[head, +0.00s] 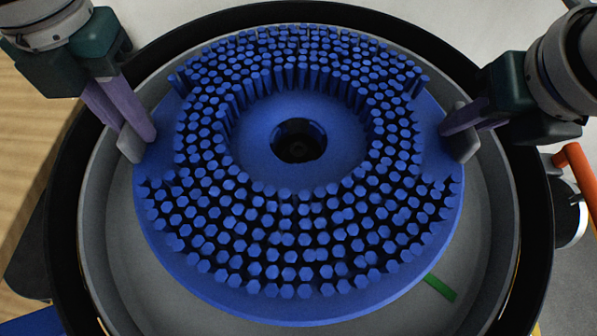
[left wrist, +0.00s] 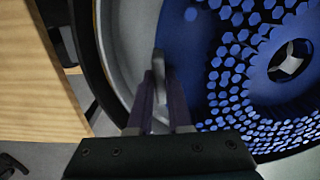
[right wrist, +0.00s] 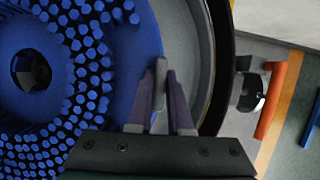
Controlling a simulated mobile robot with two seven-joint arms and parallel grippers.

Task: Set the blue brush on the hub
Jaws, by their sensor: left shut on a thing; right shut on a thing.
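The blue brush (head: 285,308) is a wide disc with bristle tufts facing up and a round centre hole. It lies inside a round grey housing (head: 105,230). My left gripper (head: 138,135) is shut on a grey tab (head: 128,150) at the brush's left edge; the tab also shows in the left wrist view (left wrist: 159,68). My right gripper (head: 462,122) is shut on the matching tab (head: 464,145) at the right edge, also in the right wrist view (right wrist: 160,78). The hub is mostly hidden; a pale three-armed shape (left wrist: 290,58) shows through the hole. I cannot tell whether the brush touches it.
A black rim (head: 60,215) surrounds the housing. A green strip (head: 440,287) lies on the housing floor at lower right. An orange handle (head: 577,168) stands outside the rim on the right. A wooden surface (head: 30,150) is on the left.

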